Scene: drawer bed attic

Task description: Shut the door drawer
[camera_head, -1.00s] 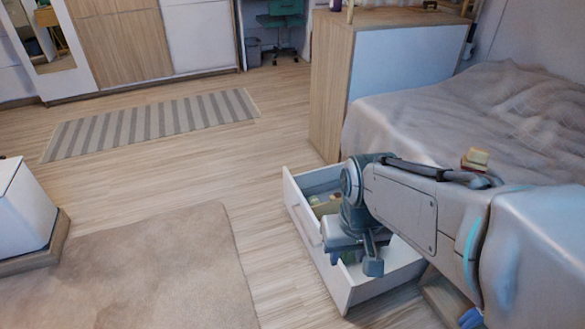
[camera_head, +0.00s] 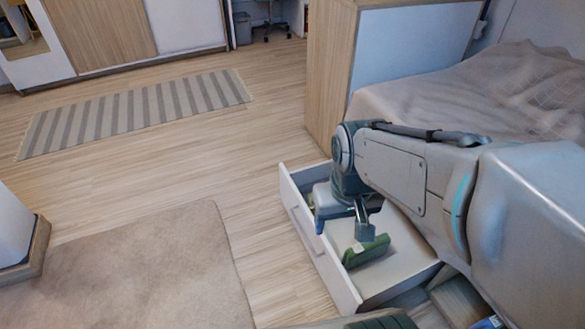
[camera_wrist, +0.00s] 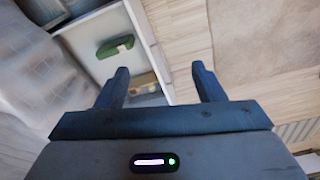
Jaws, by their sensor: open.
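A white drawer (camera_head: 352,292) stands pulled out from under the bed at the lower middle of the head view. Its front panel with a handle (camera_head: 305,229) faces left, toward the open floor. Inside it lies a green object (camera_head: 366,251). In the wrist view the drawer (camera_wrist: 93,32) is at upper left, with the green object (camera_wrist: 116,46) and some small boxes (camera_wrist: 143,84) inside. My gripper (camera_head: 345,222) is over the drawer, near its front panel. In the wrist view my gripper (camera_wrist: 160,80) is open and empty, its fingers apart. Contact with the drawer cannot be told.
The bed (camera_head: 450,92) with a rumpled cover is behind the drawer, beside a wood and white cabinet (camera_head: 335,70). A beige rug (camera_head: 150,265) and a striped rug (camera_head: 130,112) lie on the floor at left. The wood floor left of the drawer is clear.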

